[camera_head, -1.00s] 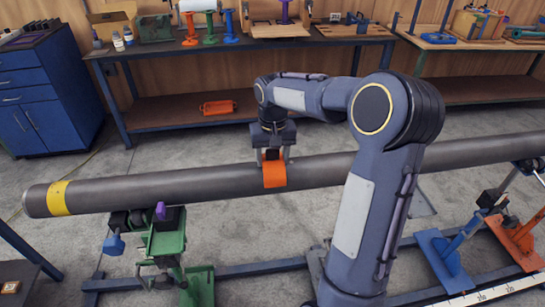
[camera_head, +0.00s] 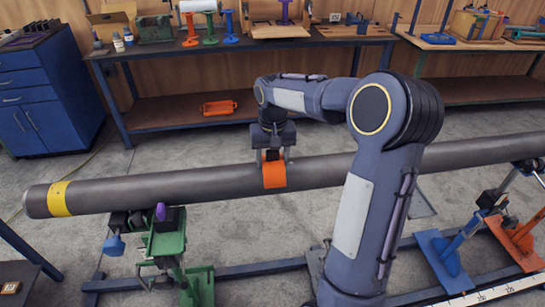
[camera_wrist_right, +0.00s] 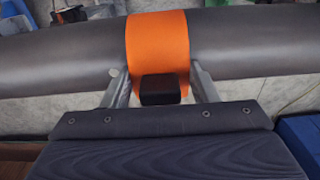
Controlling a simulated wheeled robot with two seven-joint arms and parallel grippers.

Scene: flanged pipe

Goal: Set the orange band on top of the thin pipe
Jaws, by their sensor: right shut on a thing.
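The thin pipe (camera_head: 130,190) is a long dark grey pipe lying across the head view. The orange band (camera_head: 274,175) lies over the pipe's upper side near mid-picture and drapes down its near face. In the wrist view the band (camera_wrist_right: 158,45) crosses the pipe and has a black block (camera_wrist_right: 160,90) at its edge. My right gripper (camera_head: 272,155) is above the pipe, shut on the band at its black block, with one finger on each side. Whether the band's underside touches the pipe everywhere is hidden. My left gripper is not in view.
A yellow ring (camera_head: 59,198) marks the pipe's left end. A green stand (camera_head: 167,235) supports the pipe at the left; blue and orange stands (camera_head: 440,250) are at the right. A workbench (camera_head: 240,45) and blue cabinet (camera_head: 45,95) stand behind. The floor between is clear.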

